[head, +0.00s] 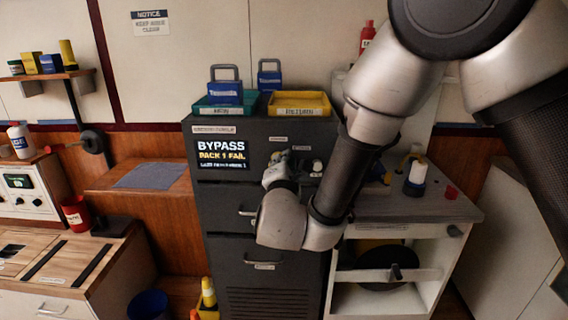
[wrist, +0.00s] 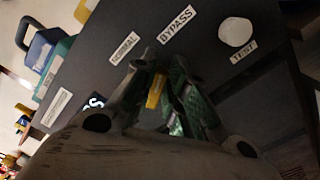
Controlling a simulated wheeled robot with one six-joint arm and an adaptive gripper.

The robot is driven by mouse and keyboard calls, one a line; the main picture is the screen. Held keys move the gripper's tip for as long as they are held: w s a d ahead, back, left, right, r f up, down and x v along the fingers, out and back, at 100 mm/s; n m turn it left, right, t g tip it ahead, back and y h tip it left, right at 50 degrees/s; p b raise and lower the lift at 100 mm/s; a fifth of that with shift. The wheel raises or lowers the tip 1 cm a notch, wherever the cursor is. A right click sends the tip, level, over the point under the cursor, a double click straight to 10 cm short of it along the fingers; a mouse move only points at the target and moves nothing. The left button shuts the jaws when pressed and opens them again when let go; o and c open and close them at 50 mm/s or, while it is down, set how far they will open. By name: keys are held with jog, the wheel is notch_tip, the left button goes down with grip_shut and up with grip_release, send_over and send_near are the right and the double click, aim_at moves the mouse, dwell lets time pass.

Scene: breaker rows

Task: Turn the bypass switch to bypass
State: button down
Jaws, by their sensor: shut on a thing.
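The bypass switch shows in the wrist view as a small yellow handle (wrist: 155,91) on the dark cabinet front. My gripper (wrist: 159,80) is shut on it, with the fingers on either side. The handle's visible part slants up and right, roughly toward the BYPASS label (wrist: 176,24); its base is hidden by the fingers. The NORMAL label (wrist: 125,46) is to the left. In the head view my gripper (head: 281,166) is at the cabinet front, covering the switch. The cabinet display (head: 221,157) reads BYPASS, PACK 1 FAIL.
A white round knob (wrist: 235,32) with a TEST label (wrist: 243,55) is right of the switch. Green (head: 225,106) and yellow (head: 299,104) trays stand on the cabinet top. A grey-topped cart (head: 434,208) stands close on the right, under my arm.

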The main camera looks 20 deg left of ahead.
jog(key=c, duration=1.4)
grip_release()
jog(key=shift+c, duration=0.2)
jog(key=v, duration=1.2)
jog(key=shift+f, duration=0.1)
